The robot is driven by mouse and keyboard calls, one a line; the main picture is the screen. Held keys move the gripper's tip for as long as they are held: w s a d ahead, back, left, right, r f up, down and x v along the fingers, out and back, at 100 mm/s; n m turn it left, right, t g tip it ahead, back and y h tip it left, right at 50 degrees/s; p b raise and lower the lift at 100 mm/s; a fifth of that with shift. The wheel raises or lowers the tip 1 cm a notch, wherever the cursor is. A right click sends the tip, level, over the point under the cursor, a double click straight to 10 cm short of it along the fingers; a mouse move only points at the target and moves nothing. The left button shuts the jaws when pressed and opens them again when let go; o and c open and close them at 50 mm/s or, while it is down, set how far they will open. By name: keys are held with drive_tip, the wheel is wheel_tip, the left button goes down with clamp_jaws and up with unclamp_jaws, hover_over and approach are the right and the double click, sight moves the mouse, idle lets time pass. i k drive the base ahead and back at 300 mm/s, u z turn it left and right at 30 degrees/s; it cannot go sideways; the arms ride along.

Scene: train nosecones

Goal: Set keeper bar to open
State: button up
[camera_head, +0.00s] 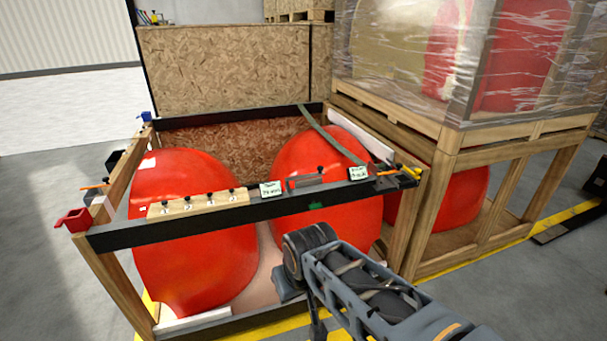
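A wooden crate frame has a black front rail (200,227) with small fittings on top. A short grey bar with a dark knob (304,181) sits between two small green-and-white cards, the left card (272,189) and the right card (357,173). It may be the keeper bar; I cannot tell its setting, and the card text is too small to read. My gripper (290,285) is at the end of my arm, in front of and below the rail, apart from the fittings. Its fingers are not clear.
Two red nosecones (190,262) stand inside the crate. A wooden strip with several numbered knobs (198,203) lies on the rail's left part. A red clamp (73,220) is at the left corner. A film-wrapped crate (455,60) stands right. Floor is clear at left.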

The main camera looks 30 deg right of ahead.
sight(320, 168)
drive_tip(key=z, duration=0.55)
drive_tip(key=i, duration=0.85)
drive_tip(key=u, duration=0.1)
